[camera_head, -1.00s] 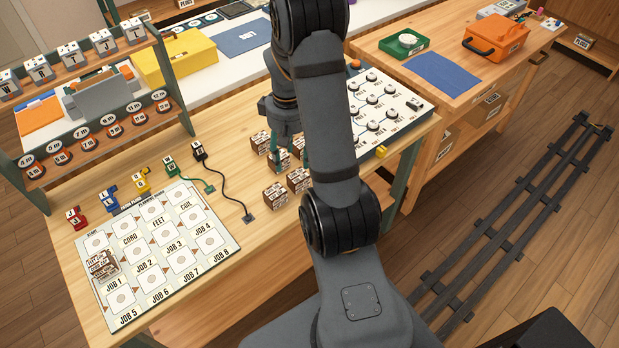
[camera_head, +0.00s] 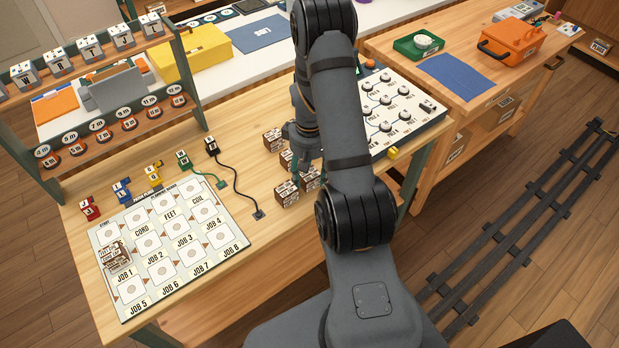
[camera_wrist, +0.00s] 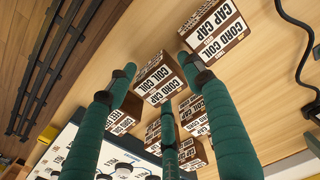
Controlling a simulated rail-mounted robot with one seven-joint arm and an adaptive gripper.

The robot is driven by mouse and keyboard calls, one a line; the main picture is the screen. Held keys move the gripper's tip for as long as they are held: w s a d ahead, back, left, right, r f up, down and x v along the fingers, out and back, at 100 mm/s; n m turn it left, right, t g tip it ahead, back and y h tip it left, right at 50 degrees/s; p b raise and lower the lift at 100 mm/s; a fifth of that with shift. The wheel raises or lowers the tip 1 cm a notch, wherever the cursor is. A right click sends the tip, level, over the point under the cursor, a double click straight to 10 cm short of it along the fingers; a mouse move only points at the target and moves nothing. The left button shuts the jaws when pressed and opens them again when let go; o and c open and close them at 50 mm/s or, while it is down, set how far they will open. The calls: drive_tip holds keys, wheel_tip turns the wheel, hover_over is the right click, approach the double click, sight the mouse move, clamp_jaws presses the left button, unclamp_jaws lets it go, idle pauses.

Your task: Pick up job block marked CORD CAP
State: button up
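The right fingertip is close to the lower left edge of the CORD CAP CAP block; contact cannot be told. In the head view my arm partly hides the blocks.
More labelled blocks (camera_wrist: 195,115) stand close by. A dial panel (camera_head: 400,112) is to their right, and black (camera_head: 236,180) and green cords lie to their left. The job board (camera_head: 172,243) has a labelled stack (camera_head: 117,257) at JOB 1. Bare table lies before the blocks.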

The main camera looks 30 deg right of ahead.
drive_tip(key=shift+c, duration=1.2)
drive_tip(key=c, duration=0.7)
drive_tip(key=shift+o, duration=0.2)
drive_tip(key=shift+r, duration=0.1)
